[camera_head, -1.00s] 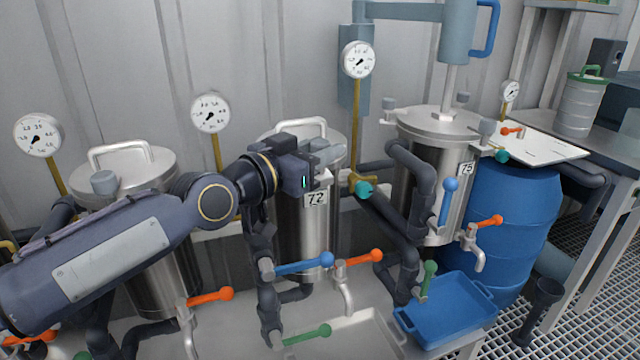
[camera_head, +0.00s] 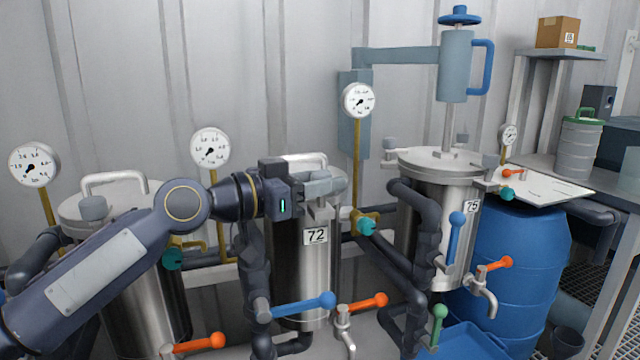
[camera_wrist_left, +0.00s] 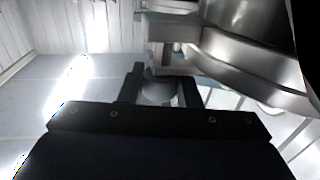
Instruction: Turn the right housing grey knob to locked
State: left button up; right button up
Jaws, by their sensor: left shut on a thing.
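The steel housing labelled 72 (camera_head: 299,262) stands in the middle of the head view, and the housing labelled 75 (camera_head: 428,200) is at the right. My left gripper (camera_head: 312,190) is at the lid edge of housing 72, on its near side. It is shut on a grey knob (camera_wrist_left: 160,92), which shows between the two fingers in the left wrist view. The gripper's body and fingers partly hide the knob and lid in the head view. Housing 75 has its own grey knobs, one at its lid's left (camera_head: 390,144). My right gripper is not in view.
A gauge on a brass pipe (camera_head: 357,170) rises right of housing 72. Blue (camera_head: 305,306) and orange (camera_head: 366,303) valve handles stick out below the gripper. A dark pipe (camera_head: 410,225) and a blue drum (camera_head: 525,250) stand to the right.

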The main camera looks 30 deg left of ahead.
pick_arm(q)
jog(key=shift+r, duration=0.1)
jog(key=o, duration=0.9)
jog(key=shift+o, duration=0.2)
jog(key=p+v, duration=0.1)
jog(key=v, duration=0.6)
jog(key=shift+s+a, duration=0.2)
jog(key=shift+s, duration=0.1)
